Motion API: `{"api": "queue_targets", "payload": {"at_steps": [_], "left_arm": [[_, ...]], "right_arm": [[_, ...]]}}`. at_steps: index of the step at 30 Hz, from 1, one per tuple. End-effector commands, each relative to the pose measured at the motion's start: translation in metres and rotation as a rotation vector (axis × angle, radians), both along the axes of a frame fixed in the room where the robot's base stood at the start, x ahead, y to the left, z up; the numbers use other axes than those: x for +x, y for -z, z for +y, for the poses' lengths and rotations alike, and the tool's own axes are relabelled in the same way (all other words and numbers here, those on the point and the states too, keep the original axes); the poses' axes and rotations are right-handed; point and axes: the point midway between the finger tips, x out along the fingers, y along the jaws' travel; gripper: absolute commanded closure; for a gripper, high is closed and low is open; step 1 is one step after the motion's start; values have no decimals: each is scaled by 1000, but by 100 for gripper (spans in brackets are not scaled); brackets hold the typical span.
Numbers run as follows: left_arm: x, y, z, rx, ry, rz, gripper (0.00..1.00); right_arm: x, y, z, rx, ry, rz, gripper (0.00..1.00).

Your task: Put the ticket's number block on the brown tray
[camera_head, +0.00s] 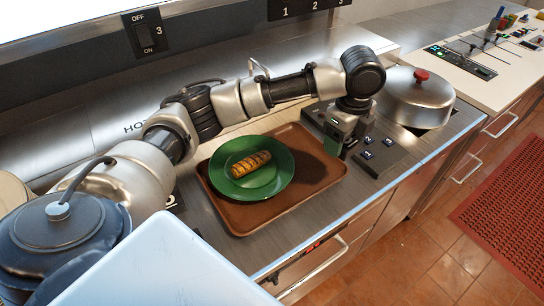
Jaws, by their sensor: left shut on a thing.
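The brown tray (326,185) lies on the steel counter. A green plate (278,186) with a grilled, striped food piece (250,164) sits on it. My left arm reaches across behind the tray, and my left gripper (346,148) points down at the tray's right back edge. It is shut on a small dark block, mostly hidden by the fingers; its number cannot be read. Several dark number blocks stand just right of it, among them one marked 2 (368,140) and one marked 1 (367,155). I cannot make out the ticket. My right gripper is not in view.
A steel domed lid with a red knob (421,76) stands behind the blocks at right. The tray's right part beside the plate is bare. The counter's front edge runs below the tray.

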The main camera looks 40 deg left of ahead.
Motion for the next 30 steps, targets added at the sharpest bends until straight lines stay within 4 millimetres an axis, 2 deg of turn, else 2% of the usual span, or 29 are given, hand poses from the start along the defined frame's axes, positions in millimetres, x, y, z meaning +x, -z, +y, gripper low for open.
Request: {"api": "queue_targets", "payload": {"at_steps": [21, 27, 30], "left_arm": [[54, 5, -9, -1, 1246, 0, 60], [63, 8, -11, -1, 1524, 0, 60], [65, 9, -12, -2, 1610, 1, 60]], "right_arm": [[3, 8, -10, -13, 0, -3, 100], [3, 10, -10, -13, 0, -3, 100], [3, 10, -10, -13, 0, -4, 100]]}}
